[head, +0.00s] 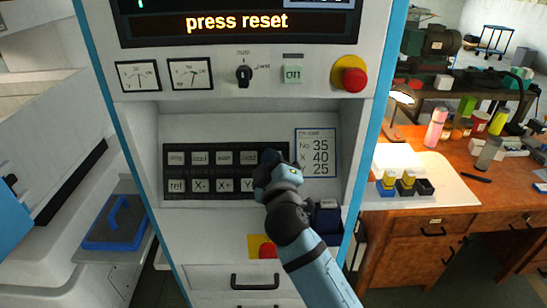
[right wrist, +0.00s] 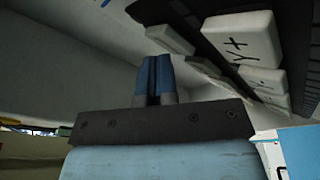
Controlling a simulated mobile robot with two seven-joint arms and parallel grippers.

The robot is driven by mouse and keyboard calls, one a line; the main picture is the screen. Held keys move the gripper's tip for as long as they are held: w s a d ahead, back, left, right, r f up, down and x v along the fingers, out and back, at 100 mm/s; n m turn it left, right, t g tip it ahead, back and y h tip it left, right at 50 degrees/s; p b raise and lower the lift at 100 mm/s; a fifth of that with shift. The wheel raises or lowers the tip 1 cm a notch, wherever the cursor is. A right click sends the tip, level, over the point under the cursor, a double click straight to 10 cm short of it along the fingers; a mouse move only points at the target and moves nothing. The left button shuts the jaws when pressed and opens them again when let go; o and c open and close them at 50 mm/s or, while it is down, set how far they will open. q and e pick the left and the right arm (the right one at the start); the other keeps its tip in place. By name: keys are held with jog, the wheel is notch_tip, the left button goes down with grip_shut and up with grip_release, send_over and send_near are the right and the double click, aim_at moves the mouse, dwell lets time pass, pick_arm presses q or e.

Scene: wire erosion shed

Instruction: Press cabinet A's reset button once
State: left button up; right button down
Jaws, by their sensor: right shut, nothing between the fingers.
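The cabinet (head: 230,115) has a lit display (head: 237,22) reading "press reset". Its black keypad (head: 183,172) sits in a recess, with two rows of pale keys. The lower row starts with a key that looks like "ret" (head: 176,186), then X- and X+ keys. No key clearly labelled reset can be read; the keypad's right end is hidden behind my right gripper (head: 268,168). In the right wrist view, the gripper's blue fingers (right wrist: 155,76) are shut and empty, near a Y+ key (right wrist: 241,38). Whether they touch a key cannot be told.
A white card (head: 317,153) is right of the keypad. A cluttered wooden desk (head: 440,225) stands at right.

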jog(key=shift+w+f, duration=0.25)
jog(key=shift+f, duration=0.1)
dwell(0.6)
jog(key=shift+s+d+r+p, duration=0.1)
jog(key=shift+s+r+p, duration=0.2)
jog(key=shift+s+r, duration=0.25)
jog(key=shift+s+f, duration=0.1)
